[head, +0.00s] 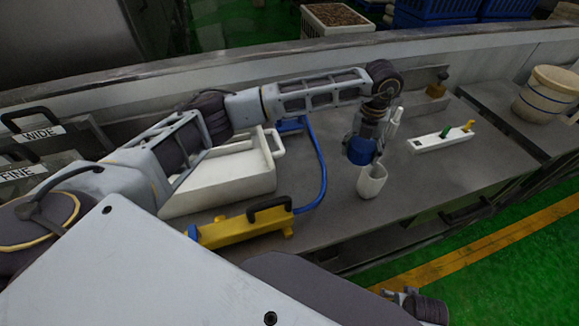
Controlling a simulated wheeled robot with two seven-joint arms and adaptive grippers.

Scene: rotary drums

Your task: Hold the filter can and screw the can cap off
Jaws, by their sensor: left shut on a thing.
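My left arm reaches in from the left, and its gripper (369,138) points down over the bench. It is shut on a blue, round can-like thing (360,151), which I take to be the filter can. The gripper covers its top, so I cannot make out a separate cap. A white, cup-like piece (372,182) is just in front of the blue thing; I cannot tell whether they touch. A small part of my right arm's end (412,303) shows at the bottom edge, low beside the bench; its fingers are not clear.
A white tray (225,180), a yellow block with a black handle (240,229) and a blue hose (322,170) lie left of the can. The bench's right front is clear.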

